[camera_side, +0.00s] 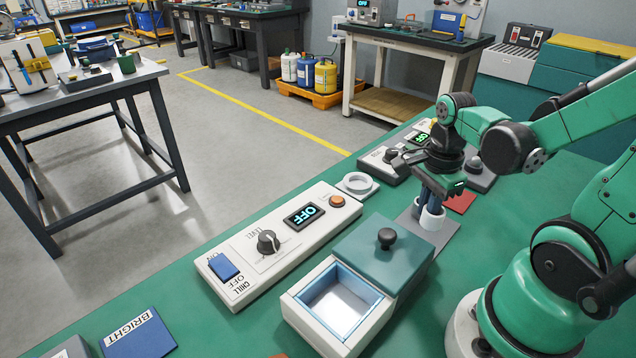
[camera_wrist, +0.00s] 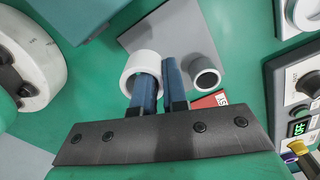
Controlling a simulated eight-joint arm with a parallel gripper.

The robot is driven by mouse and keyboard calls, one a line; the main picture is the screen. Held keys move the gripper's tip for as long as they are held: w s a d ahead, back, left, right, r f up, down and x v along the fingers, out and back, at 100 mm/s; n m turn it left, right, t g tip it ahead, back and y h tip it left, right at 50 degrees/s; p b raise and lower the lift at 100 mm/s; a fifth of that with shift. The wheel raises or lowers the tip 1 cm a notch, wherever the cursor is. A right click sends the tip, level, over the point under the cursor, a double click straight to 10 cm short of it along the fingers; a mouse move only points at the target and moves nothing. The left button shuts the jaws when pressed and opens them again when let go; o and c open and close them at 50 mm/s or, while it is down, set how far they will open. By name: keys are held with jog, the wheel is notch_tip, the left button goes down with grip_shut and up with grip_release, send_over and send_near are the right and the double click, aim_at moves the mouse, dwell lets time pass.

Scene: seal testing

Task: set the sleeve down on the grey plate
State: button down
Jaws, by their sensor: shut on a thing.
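The white sleeve (camera_wrist: 137,66) is a short thick-walled ring, held at the tips of my gripper (camera_wrist: 160,72). Two blue fingers are close together; the left one overlaps the sleeve's opening and the right one lies along its right side. In the side view the sleeve (camera_side: 431,219) is upright below my gripper (camera_side: 431,203), over the grey plate (camera_side: 447,231). I cannot tell whether its bottom touches the plate. The plate also shows in the wrist view (camera_wrist: 183,28), behind the sleeve.
A grey hollow cylinder (camera_wrist: 206,77) stands just right of the fingers. A red card (camera_side: 461,203) lies beside the plate. A teal-lidded box (camera_side: 385,250) stands close in front. A CHILL panel (camera_side: 280,240) and a white ring on a holder (camera_side: 358,182) are to the left.

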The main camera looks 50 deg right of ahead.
aim_at(423, 227)
jog(key=shift+f, duration=2.35)
jog(key=c, duration=0.9)
grip_release()
